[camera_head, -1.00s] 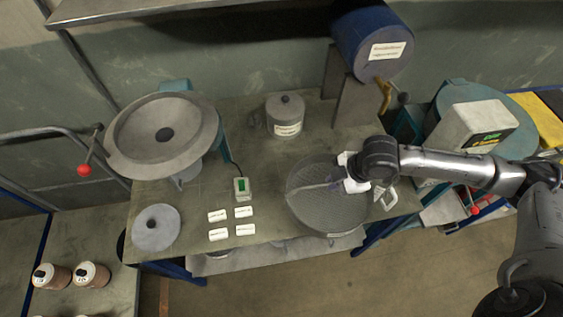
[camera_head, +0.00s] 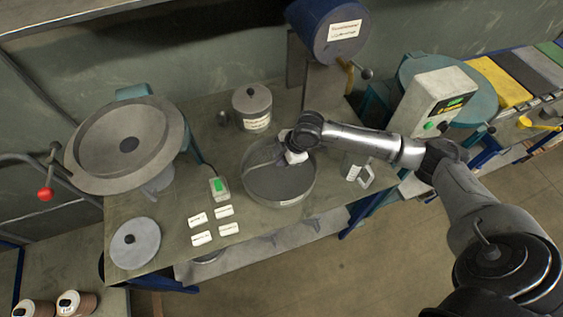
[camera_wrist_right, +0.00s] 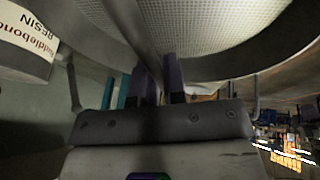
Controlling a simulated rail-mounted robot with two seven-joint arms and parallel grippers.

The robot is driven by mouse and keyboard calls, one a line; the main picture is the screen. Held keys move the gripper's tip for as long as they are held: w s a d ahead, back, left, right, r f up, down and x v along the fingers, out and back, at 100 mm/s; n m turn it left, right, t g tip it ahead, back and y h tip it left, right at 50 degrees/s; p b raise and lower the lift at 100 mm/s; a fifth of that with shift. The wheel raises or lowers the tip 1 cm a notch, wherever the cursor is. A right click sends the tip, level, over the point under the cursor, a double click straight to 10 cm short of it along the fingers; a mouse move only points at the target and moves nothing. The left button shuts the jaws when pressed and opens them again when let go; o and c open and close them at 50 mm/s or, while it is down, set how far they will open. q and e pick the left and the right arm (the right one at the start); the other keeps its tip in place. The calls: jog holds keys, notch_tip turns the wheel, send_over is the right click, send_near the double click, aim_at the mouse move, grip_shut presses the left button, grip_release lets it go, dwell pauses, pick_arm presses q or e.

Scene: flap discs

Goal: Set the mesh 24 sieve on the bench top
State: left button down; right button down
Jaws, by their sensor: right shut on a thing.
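A round sieve (camera_head: 282,186) with a grey rim and mesh is at the middle front of the bench top (camera_head: 190,205) in the head view. Its mesh number cannot be read. My right gripper (camera_head: 287,152) is at the sieve's back part, shut on it. In the right wrist view the fingers (camera_wrist_right: 160,82) meet a bar between two stretches of pale mesh (camera_wrist_right: 210,25). Part of the sieve is hidden behind the gripper. I cannot tell whether the sieve touches the bench. My left gripper is not in view.
A lidded pot (camera_head: 252,106) stands behind the sieve. A large grey bowl (camera_head: 128,145) and a grey disc (camera_head: 135,243) are further left. A white caddy (camera_head: 357,172) is at right.

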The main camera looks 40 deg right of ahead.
notch_tip(320, 180, down, 3)
jog(key=shift+a+r, duration=0.1)
jog(key=shift+r, duration=0.05)
jog(key=c, duration=1.2)
grip_release()
